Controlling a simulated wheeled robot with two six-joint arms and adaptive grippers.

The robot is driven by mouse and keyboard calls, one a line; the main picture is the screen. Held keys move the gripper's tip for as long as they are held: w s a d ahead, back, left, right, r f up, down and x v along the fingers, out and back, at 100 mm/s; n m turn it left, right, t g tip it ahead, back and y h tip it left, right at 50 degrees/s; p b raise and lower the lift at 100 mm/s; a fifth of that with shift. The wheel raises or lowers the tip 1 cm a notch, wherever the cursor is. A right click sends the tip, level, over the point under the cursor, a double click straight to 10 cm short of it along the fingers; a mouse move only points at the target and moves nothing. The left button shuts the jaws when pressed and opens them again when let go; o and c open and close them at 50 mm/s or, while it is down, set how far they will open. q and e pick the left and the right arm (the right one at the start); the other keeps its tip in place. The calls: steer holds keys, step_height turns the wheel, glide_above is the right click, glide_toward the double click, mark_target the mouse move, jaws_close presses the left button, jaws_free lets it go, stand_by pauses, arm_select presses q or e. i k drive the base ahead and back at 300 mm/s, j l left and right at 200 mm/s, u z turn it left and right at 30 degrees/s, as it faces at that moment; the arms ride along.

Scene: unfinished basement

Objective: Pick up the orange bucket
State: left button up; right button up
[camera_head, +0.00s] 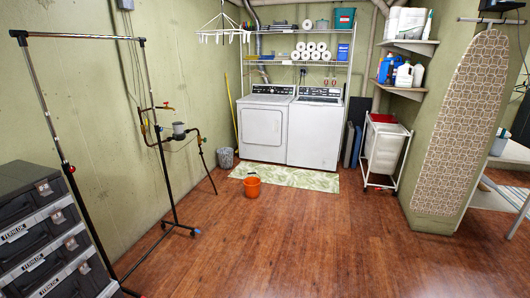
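The orange bucket (252,187) stands upright on the wooden floor, at the near edge of the patterned mat, in front of the washing machines. It looks small and far off in the head view. A dark thing, perhaps its handle, shows at its rim; I cannot tell which. Neither of my grippers is in view.
Wooden floor (270,245) is clear between me and the bucket. A clothes rack (160,140) and black drawer cases (45,235) stand at left. A leafy mat (300,178) lies before two white machines (315,130). A hamper cart (383,150) and ironing board (465,120) are at right.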

mark_target(252, 184)
steer(key=i, duration=3.45)
steer(key=i+l+u, duration=0.2)
steer(key=i+u, duration=0.2)
steer(key=i, duration=0.4)
steer(key=i+l+u, duration=0.4)
steer(key=i, duration=0.4)
steer(key=i+l+u, duration=0.4)
steer(key=i+l, duration=0.3)
